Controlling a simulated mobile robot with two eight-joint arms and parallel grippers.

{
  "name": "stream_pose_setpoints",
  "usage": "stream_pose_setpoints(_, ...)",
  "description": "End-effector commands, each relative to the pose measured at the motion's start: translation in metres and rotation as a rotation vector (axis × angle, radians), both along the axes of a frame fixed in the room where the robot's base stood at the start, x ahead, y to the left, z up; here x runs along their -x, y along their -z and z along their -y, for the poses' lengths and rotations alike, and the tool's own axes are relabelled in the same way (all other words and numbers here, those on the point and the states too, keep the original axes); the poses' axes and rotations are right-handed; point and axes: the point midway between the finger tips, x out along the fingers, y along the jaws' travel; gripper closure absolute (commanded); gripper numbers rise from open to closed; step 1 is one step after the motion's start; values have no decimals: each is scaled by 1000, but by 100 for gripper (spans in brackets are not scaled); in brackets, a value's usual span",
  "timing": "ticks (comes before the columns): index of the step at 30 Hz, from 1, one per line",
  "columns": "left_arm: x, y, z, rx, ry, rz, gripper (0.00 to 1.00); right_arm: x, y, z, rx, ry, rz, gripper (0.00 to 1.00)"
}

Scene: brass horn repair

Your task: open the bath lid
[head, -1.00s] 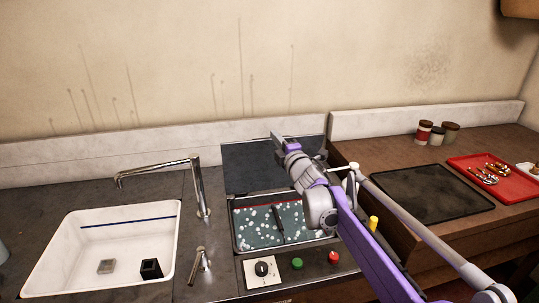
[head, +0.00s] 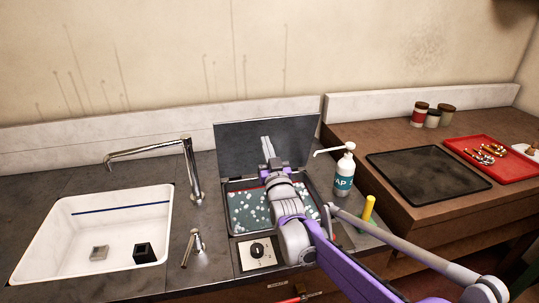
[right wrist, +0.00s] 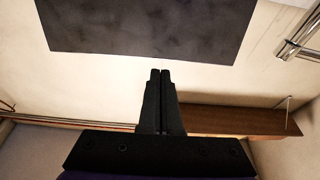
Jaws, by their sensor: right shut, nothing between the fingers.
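The bath (head: 229,226) is a sunken rectangular tank with greenish liquid and pale floating bits. Its dark flat lid (head: 235,136) stands raised at the back edge, leaving the bath uncovered. The lid also shows as a dark panel at the top of the right wrist view (right wrist: 145,25). My right gripper (head: 266,143) is shut and empty, in front of the lid in the head view. In the right wrist view its fingertips (right wrist: 161,70) lie just below the lid's edge; contact cannot be told. My right arm hides part of the bath. My left gripper is out of view.
A white sink (head: 60,232) with a tap (head: 190,170) stands at left. A dial panel (head: 257,252) is in front of the bath. A pump bottle (head: 344,172) and yellow-topped object (head: 368,208) stand at right, near a black mat (head: 428,170) and red tray (head: 480,145).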

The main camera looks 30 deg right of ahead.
Motion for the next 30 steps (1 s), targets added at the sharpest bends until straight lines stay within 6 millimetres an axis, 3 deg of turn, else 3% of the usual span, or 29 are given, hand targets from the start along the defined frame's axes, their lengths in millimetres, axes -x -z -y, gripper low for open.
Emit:
stream_pose_setpoints(3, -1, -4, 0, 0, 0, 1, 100, -25, -9, 6, 1, 0, 0, 100)
stream_pose_setpoints(10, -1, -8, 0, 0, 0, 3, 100, -56, -18, 13, 2, 1, 0, 100)
stream_pose_setpoints(26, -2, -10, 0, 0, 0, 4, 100, -66, -21, 16, 1, 1, -3, 100)
stream_pose_setpoints(30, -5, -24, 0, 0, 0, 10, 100, -79, -31, 19, -9, 0, -48, 100)
